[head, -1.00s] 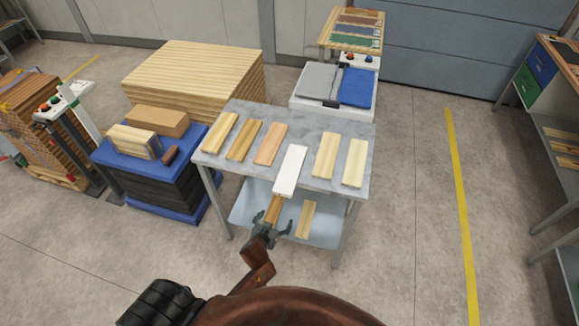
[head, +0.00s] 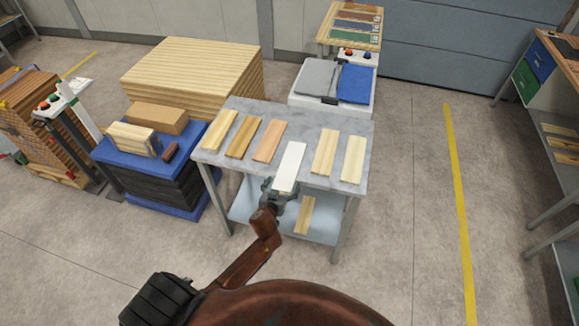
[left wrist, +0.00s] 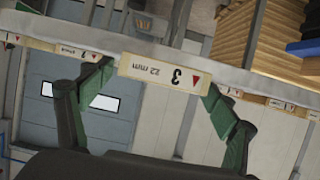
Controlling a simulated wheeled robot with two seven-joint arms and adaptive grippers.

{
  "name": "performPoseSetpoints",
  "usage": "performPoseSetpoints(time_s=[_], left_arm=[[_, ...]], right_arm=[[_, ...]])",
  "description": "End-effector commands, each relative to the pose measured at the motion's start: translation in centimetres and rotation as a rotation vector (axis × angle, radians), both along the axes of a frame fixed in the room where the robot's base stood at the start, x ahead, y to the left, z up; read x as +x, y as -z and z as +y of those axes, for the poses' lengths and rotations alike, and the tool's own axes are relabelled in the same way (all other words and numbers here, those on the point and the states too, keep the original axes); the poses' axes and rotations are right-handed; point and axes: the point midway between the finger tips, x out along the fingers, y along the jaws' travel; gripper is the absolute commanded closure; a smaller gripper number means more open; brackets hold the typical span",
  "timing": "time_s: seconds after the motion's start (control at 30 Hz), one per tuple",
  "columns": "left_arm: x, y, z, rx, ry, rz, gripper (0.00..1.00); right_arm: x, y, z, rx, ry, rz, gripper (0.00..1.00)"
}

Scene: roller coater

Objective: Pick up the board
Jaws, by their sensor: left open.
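A white board (head: 290,166) lies on the grey worktable (head: 347,120), its near end over the front edge. My left gripper (head: 281,189) is open just in front of that end. In the left wrist view, the picture is turned over and a labelled end face (left wrist: 160,74), marked 3 and 22 mm, sits between the spread fingers of my left gripper (left wrist: 162,96). I cannot tell whether the fingers touch it. My right gripper is not in view.
Wood-toned boards lie either side, the nearest being a pinkish one (head: 268,141) and a pale one (head: 325,151). Another board (head: 305,215) lies on the lower shelf. A blue-topped stack (head: 190,146) stands left. Floor to the right is clear.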

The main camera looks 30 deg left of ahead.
Motion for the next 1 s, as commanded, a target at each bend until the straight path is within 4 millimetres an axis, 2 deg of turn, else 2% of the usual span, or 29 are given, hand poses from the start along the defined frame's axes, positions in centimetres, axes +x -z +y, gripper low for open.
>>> performPoseSetpoints(time_s=[0.2,0.9,1.0], left_arm=[[0.01,0.06,0.01,0.000,0.000,0.001,0.20],[-0.01,0.03,0.01,0.000,0.000,0.000,0.68],[0.03,-0.07,-0.01,0.000,0.001,-0.002,0.70]], right_arm=[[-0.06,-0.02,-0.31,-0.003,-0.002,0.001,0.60],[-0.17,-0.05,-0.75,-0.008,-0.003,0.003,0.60],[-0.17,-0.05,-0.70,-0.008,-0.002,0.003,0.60]])
